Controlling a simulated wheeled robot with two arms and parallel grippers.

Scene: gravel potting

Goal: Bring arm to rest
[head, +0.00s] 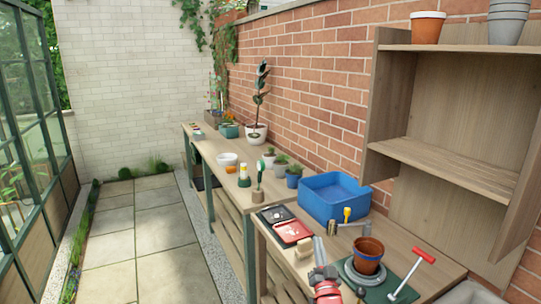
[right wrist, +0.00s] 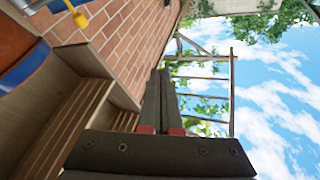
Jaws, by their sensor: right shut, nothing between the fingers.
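My right gripper (head: 318,242) shows at the bottom middle of the head view, over the front of the near workbench (head: 440,272). Its grey fingers point up and away from me, with red parts behind them. In the right wrist view the two dark fingers (right wrist: 162,80) lie together, with nothing between them. That view looks past the fingers at the brick wall, a pergola frame and the sky. My left gripper is not in view.
Close to the right gripper are a terracotta pot (head: 368,256) on a grey round stand, a red-handled tool (head: 424,256), a blue tray (head: 334,197) and a black-and-red case (head: 286,229). A wooden shelf (head: 450,160) stands at right. The paved path (head: 150,245) at left is clear.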

